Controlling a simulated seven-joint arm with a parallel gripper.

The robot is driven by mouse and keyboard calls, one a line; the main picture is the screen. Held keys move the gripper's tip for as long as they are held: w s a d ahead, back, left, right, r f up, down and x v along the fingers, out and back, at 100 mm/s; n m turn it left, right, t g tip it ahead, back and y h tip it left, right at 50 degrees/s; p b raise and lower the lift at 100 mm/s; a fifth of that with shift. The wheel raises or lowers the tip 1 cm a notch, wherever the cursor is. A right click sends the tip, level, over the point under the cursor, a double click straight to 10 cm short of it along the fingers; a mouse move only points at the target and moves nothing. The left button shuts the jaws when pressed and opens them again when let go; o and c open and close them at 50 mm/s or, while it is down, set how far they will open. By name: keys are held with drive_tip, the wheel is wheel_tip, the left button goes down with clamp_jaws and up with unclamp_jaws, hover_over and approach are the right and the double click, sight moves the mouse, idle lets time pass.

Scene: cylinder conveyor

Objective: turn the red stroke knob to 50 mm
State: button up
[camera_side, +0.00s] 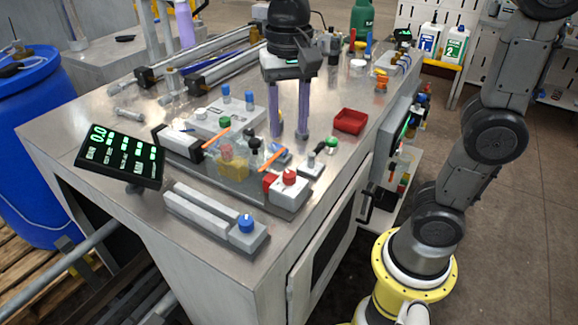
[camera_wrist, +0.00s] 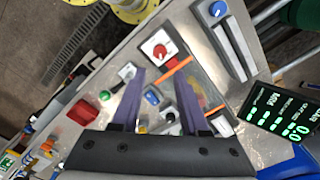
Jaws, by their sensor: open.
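The red stroke knob (camera_side: 289,176) sits on top of a small grey block at the bench's front right. In the wrist view the red knob (camera_wrist: 159,50) shows on a pale square face with a white mark, ahead of my fingertips. My gripper (camera_side: 289,134) points down with two purple fingers apart and nothing between them. In the side view it is above and behind the knob, not touching it. The wrist view also shows my gripper (camera_wrist: 158,76) open. A tilted black display (camera_side: 121,155) with green text reads 0.0 on its top line; smaller lines are unreadable.
A clear cover with orange strips (camera_side: 268,161) and a yellow part stands left of the knob. A green knob (camera_side: 331,143) and a red tray (camera_side: 350,121) are to the right. A blue knob (camera_side: 246,223) sits on a grey rail in front. Bare bench surrounds the rail.

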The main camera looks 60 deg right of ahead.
sight(289, 173)
wheel_tip(289, 173, down, 10)
drive_tip(key=shift+f, duration=0.2)
drive_tip(key=shift+c, duration=0.3)
clamp_jaws()
